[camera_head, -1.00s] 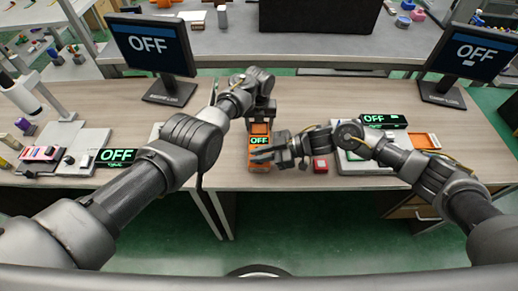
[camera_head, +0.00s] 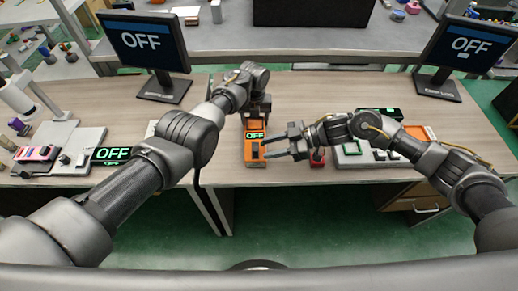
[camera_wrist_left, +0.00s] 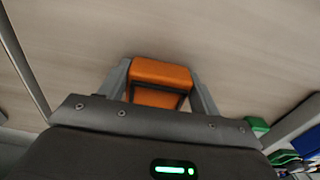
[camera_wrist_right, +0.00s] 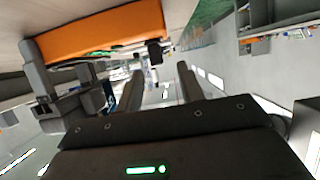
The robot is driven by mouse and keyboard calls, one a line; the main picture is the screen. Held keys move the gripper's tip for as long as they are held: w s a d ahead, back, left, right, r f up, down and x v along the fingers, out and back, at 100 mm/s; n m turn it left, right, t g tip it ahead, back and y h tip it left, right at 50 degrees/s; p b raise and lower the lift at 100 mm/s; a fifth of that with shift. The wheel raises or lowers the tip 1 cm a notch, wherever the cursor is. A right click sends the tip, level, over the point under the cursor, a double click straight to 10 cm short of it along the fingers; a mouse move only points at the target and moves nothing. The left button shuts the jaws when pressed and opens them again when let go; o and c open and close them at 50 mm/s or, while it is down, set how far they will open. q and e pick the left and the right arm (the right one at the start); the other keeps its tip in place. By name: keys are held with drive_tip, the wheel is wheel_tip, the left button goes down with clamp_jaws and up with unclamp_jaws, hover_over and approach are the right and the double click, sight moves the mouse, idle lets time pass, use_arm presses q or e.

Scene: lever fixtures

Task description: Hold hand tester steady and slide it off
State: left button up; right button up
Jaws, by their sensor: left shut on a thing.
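The orange hand tester (camera_head: 254,152) lies on the middle of the table, with a lit green OFF display on its upper part. My left gripper (camera_head: 257,110) is shut on its far end; the left wrist view shows the orange end (camera_wrist_left: 161,73) between both fingers. My right gripper (camera_head: 273,146) is just right of the tester, fingers apart and nothing between them. In the right wrist view, the tester (camera_wrist_right: 100,34) is left of the open fingers (camera_wrist_right: 158,85). A small dark knob (camera_wrist_right: 155,48) sticks out near the tester's end there.
A red item (camera_head: 317,158) is partly under my right gripper. A pale board (camera_head: 352,152) stands right of it. Two monitors (camera_head: 144,40) (camera_head: 468,44) reading OFF stand behind.

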drive_tip(key=v, duration=0.6)
drive_tip(key=shift+d, duration=0.3)
drive_tip(key=shift+r, duration=0.1)
use_arm(q)
drive_tip(key=o, duration=1.3)
drive_tip(key=shift+c, duration=0.2)
